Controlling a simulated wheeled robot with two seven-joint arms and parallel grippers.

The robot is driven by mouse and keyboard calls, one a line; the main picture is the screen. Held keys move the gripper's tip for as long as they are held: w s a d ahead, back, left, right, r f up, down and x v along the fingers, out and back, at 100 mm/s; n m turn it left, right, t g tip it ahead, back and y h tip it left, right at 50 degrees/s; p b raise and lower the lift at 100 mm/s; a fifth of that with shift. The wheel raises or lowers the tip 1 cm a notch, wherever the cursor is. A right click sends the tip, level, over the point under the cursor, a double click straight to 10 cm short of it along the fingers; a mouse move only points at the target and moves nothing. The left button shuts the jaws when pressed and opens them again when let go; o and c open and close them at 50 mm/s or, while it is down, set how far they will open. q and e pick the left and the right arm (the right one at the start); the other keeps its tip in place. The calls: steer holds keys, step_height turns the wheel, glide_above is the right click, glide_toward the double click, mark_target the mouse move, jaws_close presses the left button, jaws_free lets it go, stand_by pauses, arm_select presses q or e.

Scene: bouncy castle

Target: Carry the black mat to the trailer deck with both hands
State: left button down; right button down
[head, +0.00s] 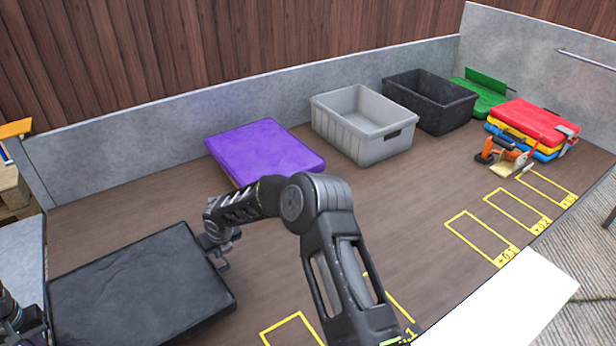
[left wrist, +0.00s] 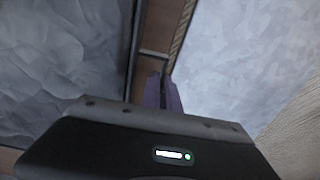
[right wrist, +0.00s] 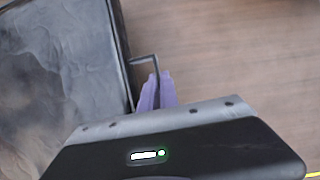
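The black mat (head: 140,290) lies flat over the brown trailer deck (head: 385,210) at the near left. I cannot tell whether it touches the deck. My right gripper (head: 222,252) is at the mat's right edge; in the right wrist view its purple fingers (right wrist: 157,90) are close together on a thin dark handle (right wrist: 144,60) beside the mat (right wrist: 60,80). My left arm shows only at the lower left corner of the head view. In the left wrist view the left fingers (left wrist: 161,92) are close together beside the mat's edge (left wrist: 65,60), on a similar dark handle (left wrist: 152,53).
A purple mat (head: 262,150), grey crate (head: 362,122), black crate (head: 430,100) and stacked coloured cases (head: 530,125) stand along the back. An orange tool (head: 505,155) sits before the cases. Grey walls (head: 300,80) edge the deck. The middle deck is clear.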

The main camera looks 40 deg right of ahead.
arm_select(q)
steer(key=shift+f, duration=0.1)
stand_by(0.3)
